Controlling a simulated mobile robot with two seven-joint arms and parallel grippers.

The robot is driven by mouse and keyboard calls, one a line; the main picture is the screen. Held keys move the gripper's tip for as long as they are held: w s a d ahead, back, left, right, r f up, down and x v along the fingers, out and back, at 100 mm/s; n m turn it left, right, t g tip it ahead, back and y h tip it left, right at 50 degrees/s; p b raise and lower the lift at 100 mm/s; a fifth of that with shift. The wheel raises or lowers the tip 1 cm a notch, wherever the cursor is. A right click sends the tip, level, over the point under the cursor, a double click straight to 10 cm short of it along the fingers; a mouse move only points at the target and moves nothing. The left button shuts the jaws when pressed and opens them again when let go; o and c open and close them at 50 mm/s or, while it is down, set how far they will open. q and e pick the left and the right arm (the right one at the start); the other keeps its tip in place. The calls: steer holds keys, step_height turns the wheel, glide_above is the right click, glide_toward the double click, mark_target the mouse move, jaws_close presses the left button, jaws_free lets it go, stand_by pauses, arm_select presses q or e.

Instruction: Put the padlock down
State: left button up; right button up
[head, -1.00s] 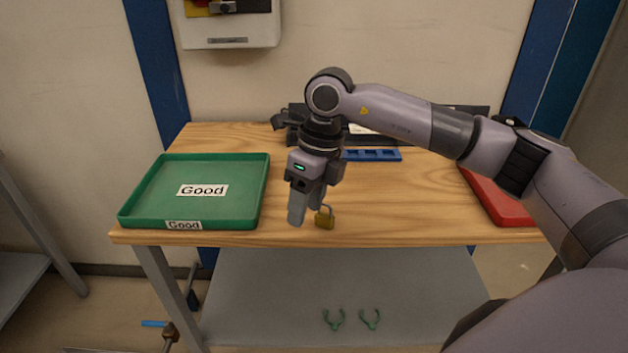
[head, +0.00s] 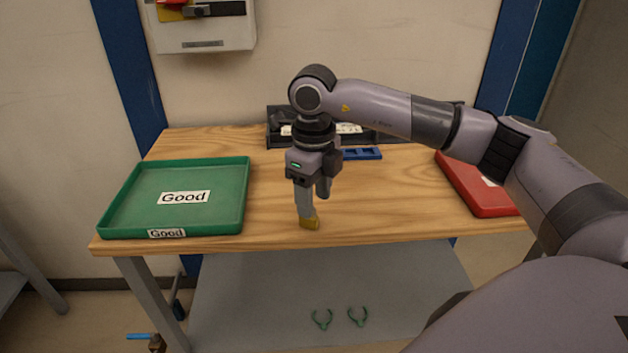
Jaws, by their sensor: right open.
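The small brass padlock (head: 311,223) is at the front part of the wooden bench top (head: 395,205), close to its front edge. Its lower body shows; its shackle is hidden behind a finger of my right gripper (head: 315,204). This gripper points down over the bench with its two fingers apart. One finger overlaps the padlock in the view; I cannot tell whether they touch. My left gripper is out of view.
A green tray marked Good (head: 121,215) stands on the left of the bench and a red tray (head: 478,197) on the right. A blue holder (head: 361,154) and a black case (head: 277,129) lie at the back. Bare wood lies between the trays.

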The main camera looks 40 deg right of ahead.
mark_target(312, 224)
steer(key=shift+f, duration=2.05)
steer(key=shift+c, duration=0.3)
jaws_close()
